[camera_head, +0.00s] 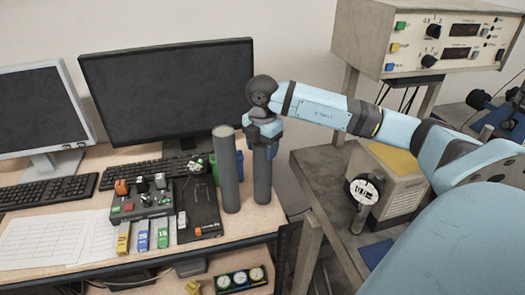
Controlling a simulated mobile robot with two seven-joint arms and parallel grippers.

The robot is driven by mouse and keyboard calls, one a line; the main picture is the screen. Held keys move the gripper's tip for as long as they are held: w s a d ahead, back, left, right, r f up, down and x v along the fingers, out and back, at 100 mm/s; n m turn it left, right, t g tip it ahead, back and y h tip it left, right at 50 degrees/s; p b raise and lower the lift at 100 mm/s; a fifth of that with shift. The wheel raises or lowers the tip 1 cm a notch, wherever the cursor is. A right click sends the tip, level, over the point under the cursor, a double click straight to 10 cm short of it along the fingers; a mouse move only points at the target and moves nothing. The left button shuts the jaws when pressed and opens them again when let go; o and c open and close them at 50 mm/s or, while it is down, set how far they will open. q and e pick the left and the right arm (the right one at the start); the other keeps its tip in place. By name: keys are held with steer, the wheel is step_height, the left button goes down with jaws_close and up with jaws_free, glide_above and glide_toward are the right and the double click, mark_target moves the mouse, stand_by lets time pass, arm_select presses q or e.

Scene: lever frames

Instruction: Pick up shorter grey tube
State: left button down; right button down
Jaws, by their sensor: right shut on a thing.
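Two upright grey tubes stand side by side near the right end of the desk. The taller grey tube (227,170) is on the left. The shorter grey tube (262,178) is on the right, with its top hidden by my gripper. My right gripper (264,143) is above that tube and shut on its upper end. The tube's foot looks at desk level; I cannot tell whether it touches. My left gripper is not in view.
A green and blue object (238,164) stands close behind the tubes. A large monitor (168,90), keyboard, control box (141,202) and black panel (197,208) lie to the left. Right of the desk are a grey bench (318,181) and a dial gauge (363,190).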

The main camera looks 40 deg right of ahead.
step_height(320, 180, up, 19)
stand_by(0.4)
steer(key=shift+f, duration=0.1)
